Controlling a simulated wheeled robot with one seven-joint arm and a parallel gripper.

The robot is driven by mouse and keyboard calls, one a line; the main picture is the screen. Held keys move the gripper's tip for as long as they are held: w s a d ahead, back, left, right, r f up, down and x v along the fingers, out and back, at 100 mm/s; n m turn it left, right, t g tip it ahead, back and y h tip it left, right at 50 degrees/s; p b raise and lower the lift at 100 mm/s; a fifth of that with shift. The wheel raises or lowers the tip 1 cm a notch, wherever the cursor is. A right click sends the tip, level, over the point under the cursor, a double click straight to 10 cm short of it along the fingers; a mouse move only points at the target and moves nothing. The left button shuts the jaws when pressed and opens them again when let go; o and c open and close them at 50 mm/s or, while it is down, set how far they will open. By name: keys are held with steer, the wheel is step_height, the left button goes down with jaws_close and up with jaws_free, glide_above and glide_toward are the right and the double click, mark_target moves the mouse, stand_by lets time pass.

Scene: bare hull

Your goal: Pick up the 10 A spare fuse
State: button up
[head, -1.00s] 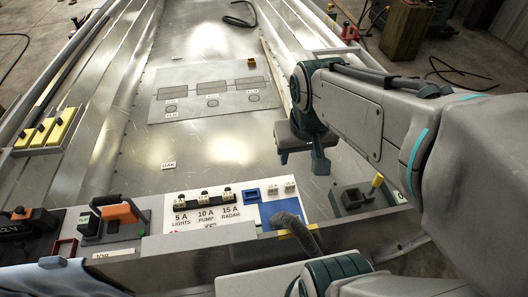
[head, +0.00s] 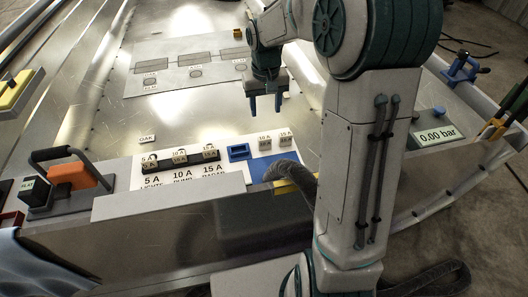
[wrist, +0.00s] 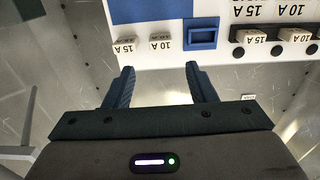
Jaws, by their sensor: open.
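The 10 A spare fuse (head: 264,143) is a small pale block on the panel, right of an empty-looking blue tray (head: 239,152). The 15 A spare fuse (head: 285,141) stands just to its right. My gripper (head: 265,112) is open and empty, pointing down above and behind the spares in the head view. In the wrist view my fingers (wrist: 160,72) are spread apart, with the 10 A spare (wrist: 160,44) ahead between their lines and the 15 A spare (wrist: 123,46) just left of it. The fingers touch neither.
A black row of labelled fuses (head: 180,159) lies left of the blue tray. A dark hose (head: 297,175) curves close in front of the spares.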

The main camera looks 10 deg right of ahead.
mark_target(265, 138)
steer(key=f+b, duration=0.1)
steer(key=f, duration=0.2)
steer(key=f+b, duration=0.1)
steer(key=f, duration=0.3)
steer(key=f+b, duration=0.1)
steer(key=f, duration=0.2)
steer(key=shift+w+f, duration=0.15)
steer(key=shift+w, duration=0.25)
steer(key=f+b, duration=0.2)
steer(key=f, duration=0.1)
steer(key=f+b, duration=0.1)
steer(key=f, duration=0.1)
steer(key=shift+w+f, duration=0.1)
steer(key=shift+w, duration=0.25)
steer(key=c, duration=0.7)
